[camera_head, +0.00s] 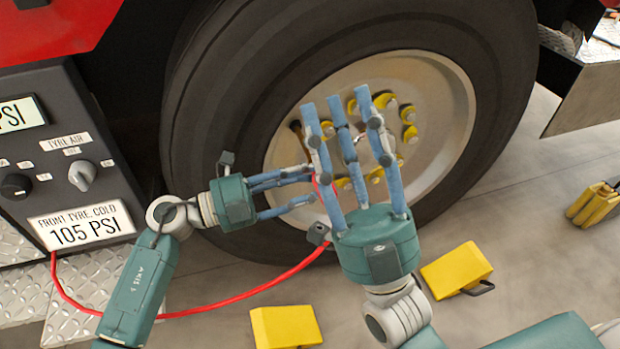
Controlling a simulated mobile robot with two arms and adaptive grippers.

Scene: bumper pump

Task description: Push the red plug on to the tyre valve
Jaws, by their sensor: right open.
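The big black tyre (215,110) stands upright with its pale wheel rim (440,90) facing me. A red hose (235,298) runs from the panel at left, curves along the floor and rises behind my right gripper. A short red piece (318,183) shows between the two grippers' fingers. I cannot tell whether it is the plug or hose. The tyre valve is not clearly visible. My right gripper (337,102) is open, its blue fingers pointing up in front of the rim. My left gripper (308,187) points right, its fingertips close to the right gripper's fingers; its grip is unclear.
The tyre air panel (60,130) has knobs and a 105 PSI label. Yellow blocks (455,270) (285,327) lie on the floor below, and a yellow chock (593,205) is at right. Yellow nut markers (410,134) ring the hub. Floor at right is mostly clear.

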